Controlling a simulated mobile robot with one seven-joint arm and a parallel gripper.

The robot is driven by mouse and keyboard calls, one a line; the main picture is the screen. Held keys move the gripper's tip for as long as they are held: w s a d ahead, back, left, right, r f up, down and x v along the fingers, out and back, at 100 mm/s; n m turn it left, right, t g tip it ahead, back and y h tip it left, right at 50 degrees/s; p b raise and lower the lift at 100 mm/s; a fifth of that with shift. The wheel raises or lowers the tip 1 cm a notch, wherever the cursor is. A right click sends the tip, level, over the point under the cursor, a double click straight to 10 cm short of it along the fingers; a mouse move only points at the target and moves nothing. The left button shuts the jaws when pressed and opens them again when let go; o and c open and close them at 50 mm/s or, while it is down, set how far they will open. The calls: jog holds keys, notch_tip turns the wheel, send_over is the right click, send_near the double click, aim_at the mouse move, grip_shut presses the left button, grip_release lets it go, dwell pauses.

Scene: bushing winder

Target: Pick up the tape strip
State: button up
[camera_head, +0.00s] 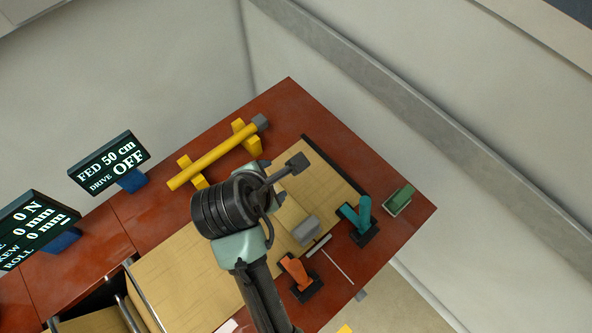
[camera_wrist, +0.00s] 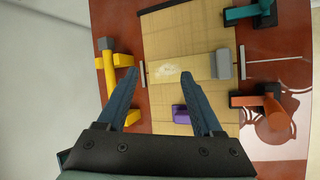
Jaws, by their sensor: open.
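My gripper (camera_wrist: 168,74) is open, its two blue-grey fingers spread and empty. In the wrist view it is above the tan sheet (camera_wrist: 195,30), which also shows in the head view (camera_head: 325,185). A whitish patch (camera_wrist: 172,73) on the sheet appears between the fingertips. I cannot tell whether this patch is the tape strip. A thin pale line (camera_wrist: 275,58) lies on the red table to the right in the wrist view; it also shows in the head view (camera_head: 337,263). My arm hides part of the sheet in the head view.
A grey block (camera_wrist: 223,64) sits on the sheet near a teal clamp (camera_head: 356,217) and an orange clamp (camera_head: 295,271). A yellow rod on stands (camera_head: 213,156) is left. A green block (camera_head: 399,199) is at the table's right corner.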

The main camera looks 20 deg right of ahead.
jog(key=s+f+n+g+p, duration=0.1)
jog(key=s+f+n+g, duration=0.25)
jog(key=s, duration=0.45)
send_over(306, 227)
jog(key=a, duration=0.2)
jog(key=f, duration=0.7)
jog(key=shift+s+p, duration=0.35)
jog(key=shift+s, duration=0.05)
jog(key=shift+d+p+x, duration=0.2)
jog(key=shift+p+x, duration=0.3)
jog(key=shift+x, duration=2.55)
grip_shut()
